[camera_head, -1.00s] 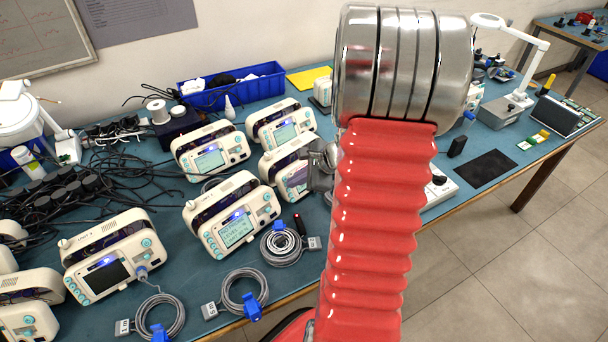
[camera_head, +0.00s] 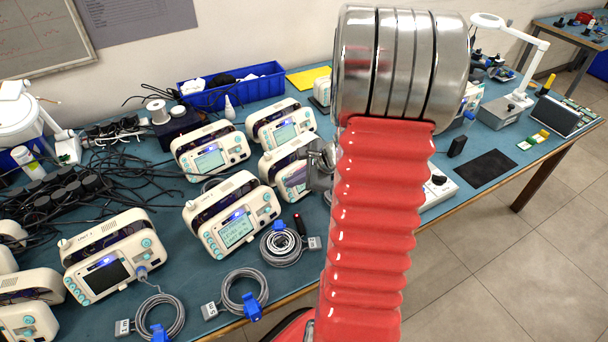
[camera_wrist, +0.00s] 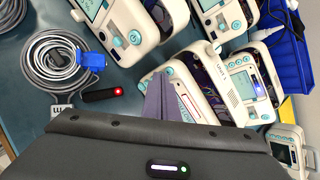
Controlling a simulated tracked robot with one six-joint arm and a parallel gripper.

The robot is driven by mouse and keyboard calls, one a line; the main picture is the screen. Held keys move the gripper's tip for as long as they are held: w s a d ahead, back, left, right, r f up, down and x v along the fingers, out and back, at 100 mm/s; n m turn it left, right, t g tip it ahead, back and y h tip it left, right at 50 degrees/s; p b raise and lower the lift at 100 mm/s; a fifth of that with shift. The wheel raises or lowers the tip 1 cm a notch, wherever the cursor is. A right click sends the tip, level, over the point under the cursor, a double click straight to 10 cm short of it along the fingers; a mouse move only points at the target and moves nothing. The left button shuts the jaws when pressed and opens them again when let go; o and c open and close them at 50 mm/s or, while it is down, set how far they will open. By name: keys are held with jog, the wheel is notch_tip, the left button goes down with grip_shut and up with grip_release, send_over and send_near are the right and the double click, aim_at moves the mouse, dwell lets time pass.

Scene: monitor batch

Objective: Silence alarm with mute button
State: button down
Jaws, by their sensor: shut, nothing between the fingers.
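Several cream monitors with teal buttons stand on the blue bench. One monitor (camera_head: 284,165) is right beside my gripper (camera_head: 322,160), with its right part hidden behind the gripper and my red arm. The mute button is not identifiable. Another monitor (camera_head: 232,217) in front has a lit screen with text and a blue light.
A coiled grey cable (camera_head: 283,246) and a black stick with a red light (camera_head: 300,224) lie in front. A blue bin (camera_head: 232,84) stands at the back. More monitors (camera_head: 210,152) crowd the left, along with black cables (camera_head: 110,165).

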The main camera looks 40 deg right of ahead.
jog(key=shift+w, duration=0.1)
dwell(0.4)
jog(key=shift+s+r, duration=0.3)
jog(key=shift+s, duration=0.45)
jog(key=shift+s, duration=0.1)
jog(key=s, duration=0.1)
jog(key=s+r, duration=0.1)
jog(key=s, duration=0.1)
jog(key=s+r, duration=0.1)
jog(key=shift+s+r, duration=0.1)
jog(key=shift+s, duration=0.05)
dwell(1.0)
